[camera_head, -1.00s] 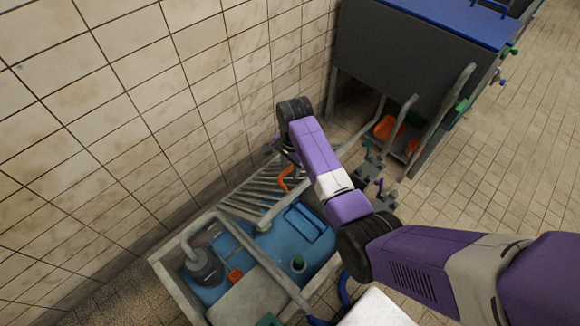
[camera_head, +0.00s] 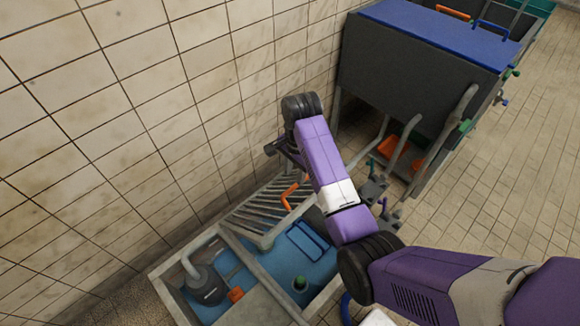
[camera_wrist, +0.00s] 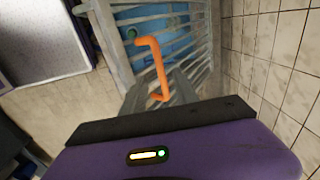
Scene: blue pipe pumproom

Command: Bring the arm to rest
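My arm (camera_head: 325,170) reaches out from the lower right of the head view, bent at a black joint. My gripper (camera_head: 284,150) is at its far end, near the tiled wall and above a grey slatted grate (camera_head: 262,212). The fingers are small and partly hidden by the wrist, so their opening is unclear. An orange handle (camera_head: 288,196) shows just below the gripper. In the wrist view the orange handle (camera_wrist: 155,66) stands over the grate, beyond my purple gripper housing. I see nothing clearly held.
A tank with blue inside (camera_head: 318,262) and grey pipes stands below the arm. A dark cabinet with a blue top (camera_head: 440,35) stands behind, with pipes and valves in front. The tiled wall (camera_head: 150,110) is close on the left. Open floor (camera_head: 510,190) lies right.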

